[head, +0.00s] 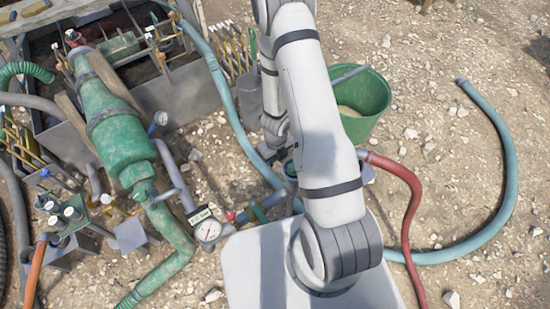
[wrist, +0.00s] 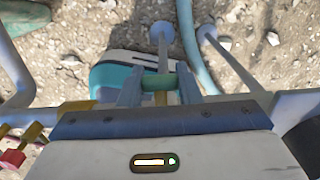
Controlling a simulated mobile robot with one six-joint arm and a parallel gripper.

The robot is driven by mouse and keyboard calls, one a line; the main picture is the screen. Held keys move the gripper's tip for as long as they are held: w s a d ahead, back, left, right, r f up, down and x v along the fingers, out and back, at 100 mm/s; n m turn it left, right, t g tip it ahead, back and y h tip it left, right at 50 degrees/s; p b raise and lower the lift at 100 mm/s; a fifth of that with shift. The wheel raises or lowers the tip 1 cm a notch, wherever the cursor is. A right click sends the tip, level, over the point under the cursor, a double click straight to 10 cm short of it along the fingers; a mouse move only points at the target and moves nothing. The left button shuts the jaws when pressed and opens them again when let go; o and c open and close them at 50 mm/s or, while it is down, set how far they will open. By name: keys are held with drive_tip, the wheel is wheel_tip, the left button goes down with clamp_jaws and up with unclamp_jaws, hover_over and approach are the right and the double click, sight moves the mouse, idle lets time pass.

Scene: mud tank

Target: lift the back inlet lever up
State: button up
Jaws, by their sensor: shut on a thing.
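In the wrist view my gripper (wrist: 158,88) has its two grey-blue fingers on either side of a short green bar (wrist: 158,83) and is shut on it. A thin grey rod (wrist: 163,55) with a round pale end runs up the picture from between the fingers. A second rod (wrist: 206,34) with a round end stands to its right, apart from the fingers. I cannot tell for sure which part is the back inlet lever; the held green bar looks like its handle. In the head view my arm hides the gripper and the held part.
A pressure gauge (head: 208,231) and pipe lie left of my arm. A large green cylinder (head: 118,134) stands further left. A green bucket (head: 372,103) is behind my arm. A red hose (head: 411,213) and a blue hose (head: 507,165) lie at right. Gravel there is mostly clear.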

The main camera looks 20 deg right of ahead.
drive_tip(key=shift+r+p, duration=0.2)
drive_tip(key=shift+p, duration=0.1)
drive_tip(key=shift+w+a+r+p, duration=0.1)
drive_tip(key=shift+w+r+p, duration=0.2)
drive_tip(key=shift+p, duration=0.25)
drive_tip(key=shift+w+r+p, duration=0.1)
drive_tip(key=shift+r+p, duration=0.1)
drive_tip(key=shift+p, duration=0.35)
drive_tip(key=shift+a+r, duration=0.1)
drive_tip(key=shift+r, duration=0.05)
drive_tip(key=shift+w+r+p, duration=0.2)
drive_tip(key=shift+r+p, duration=0.15)
drive_tip(key=shift+p, duration=0.4)
drive_tip(key=shift+w+r+p, duration=0.15)
drive_tip(key=shift+r+p, duration=0.25)
drive_tip(key=shift+p, duration=0.35)
drive_tip(key=shift+r, duration=0.2)
